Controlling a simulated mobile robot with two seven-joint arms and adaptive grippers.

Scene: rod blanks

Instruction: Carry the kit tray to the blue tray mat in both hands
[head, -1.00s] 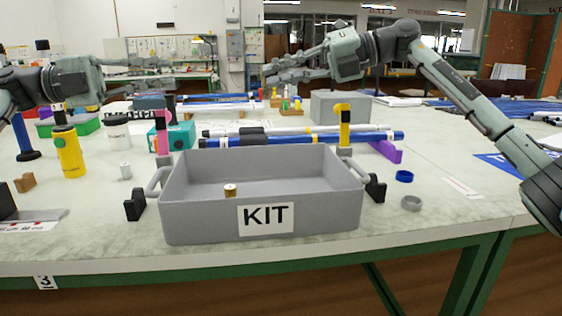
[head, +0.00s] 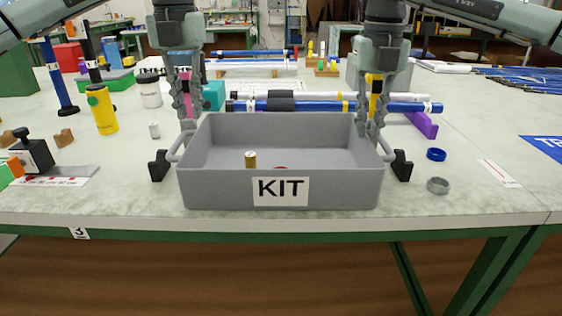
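The grey kit tray (head: 215,190) stands on the table near its front edge, with a KIT label on its front wall. A brass-coloured piece and part of a red one show inside. Its left handle (head: 174,148) and right handle (head: 387,150) stick out at the sides. My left gripper (head: 187,122) points down at the left handle, fingers apart. My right gripper (head: 370,128) points down at the right handle, fingers apart. Contact with the handles cannot be made out. A blue mat (head: 545,149) with white lettering lies at the right, cut off by the picture edge.
Black blocks (head: 159,166) flank the tray. A blue ring (head: 436,154) and grey ring (head: 438,186) lie to its right. Blue rods (head: 410,107) lie behind it. A yellow bottle (head: 102,110) stands left. The table between the rings and mat is mostly clear, with a white label strip.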

